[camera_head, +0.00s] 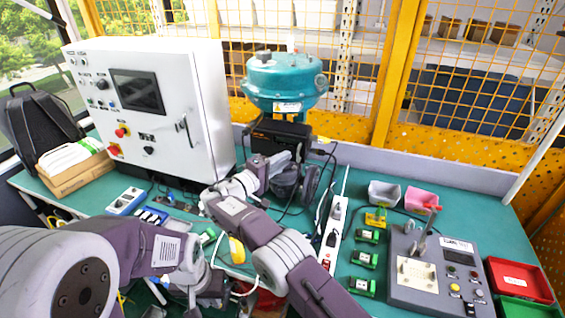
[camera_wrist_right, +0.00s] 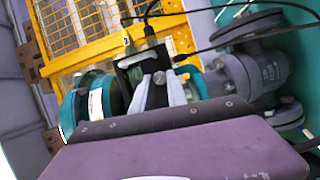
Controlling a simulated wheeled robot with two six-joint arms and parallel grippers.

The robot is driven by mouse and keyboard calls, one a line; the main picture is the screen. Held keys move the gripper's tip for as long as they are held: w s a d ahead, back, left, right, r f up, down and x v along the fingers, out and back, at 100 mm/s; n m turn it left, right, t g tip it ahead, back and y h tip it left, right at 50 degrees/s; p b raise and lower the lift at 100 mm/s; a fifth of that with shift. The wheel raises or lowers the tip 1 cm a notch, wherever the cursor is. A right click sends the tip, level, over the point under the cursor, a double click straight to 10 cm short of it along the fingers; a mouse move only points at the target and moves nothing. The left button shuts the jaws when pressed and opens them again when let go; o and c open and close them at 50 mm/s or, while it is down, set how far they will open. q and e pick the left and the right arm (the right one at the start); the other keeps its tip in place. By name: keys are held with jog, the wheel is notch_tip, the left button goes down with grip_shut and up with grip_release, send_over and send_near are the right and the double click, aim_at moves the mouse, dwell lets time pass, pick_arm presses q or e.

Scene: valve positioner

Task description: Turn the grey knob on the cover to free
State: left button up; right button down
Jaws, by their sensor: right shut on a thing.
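The black positioner box with its cover (camera_head: 281,132) is mounted below the teal actuator (camera_head: 286,82) at the back centre. My right gripper (camera_head: 283,160) reaches up to the front of this box. In the right wrist view my right gripper (camera_wrist_right: 159,88) is shut at the cover (camera_wrist_right: 140,63), on what appears to be the grey knob. The knob is mostly hidden between the fingers, so its pointing direction cannot be read. My left gripper (camera_head: 212,288) is low at the front, left of centre, away from the positioner, partly hidden by my arms.
A white control cabinet (camera_head: 150,95) stands left of the valve. A white power strip (camera_head: 333,235), green modules (camera_head: 363,260) and a grey test panel (camera_head: 440,270) occupy the right side. Black cables hang beside the positioner. Grey and pink bins (camera_head: 384,194) stand behind the panel.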

jog(key=shift+n, duration=0.7)
jog(key=shift+f, duration=0.1)
jog(key=c, duration=1.6)
grip_release()
jog(key=shift+a, duration=0.1)
